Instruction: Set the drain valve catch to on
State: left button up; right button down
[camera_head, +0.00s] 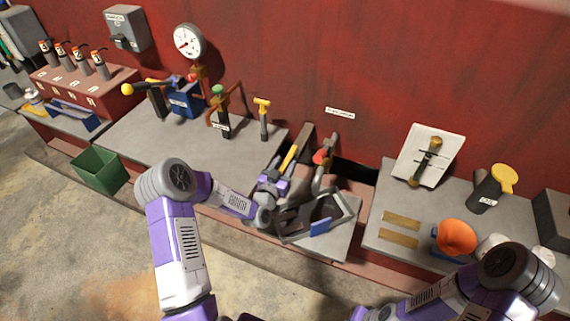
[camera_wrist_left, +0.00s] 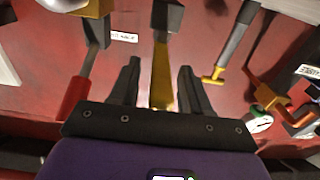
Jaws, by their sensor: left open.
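A lever with a yellow handle (camera_head: 289,157) stands in the recess between the benches, and it also shows in the left wrist view (camera_wrist_left: 162,85). A wall label (camera_head: 340,113) hangs above this spot; its text is too small to read. My left gripper (camera_head: 283,170) is at the yellow-handled lever. In the left wrist view its two fingers (camera_wrist_left: 159,76) are open, one on each side of the yellow handle. I cannot tell whether either finger touches it. My right gripper is not in view; only my right arm shows at the lower right.
A red-handled lever (camera_head: 322,156) stands close to the right, and a yellow-topped T lever (camera_head: 263,115) to the left. A grey tray (camera_head: 345,207) sits just in front. An orange funnel-like piece (camera_head: 456,238) is on the right bench. A green bin (camera_head: 98,171) stands left.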

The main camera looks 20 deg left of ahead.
pick_arm(q)
jog(key=shift+w, duration=0.35)
grip_shut()
jog(key=shift+d, duration=0.1)
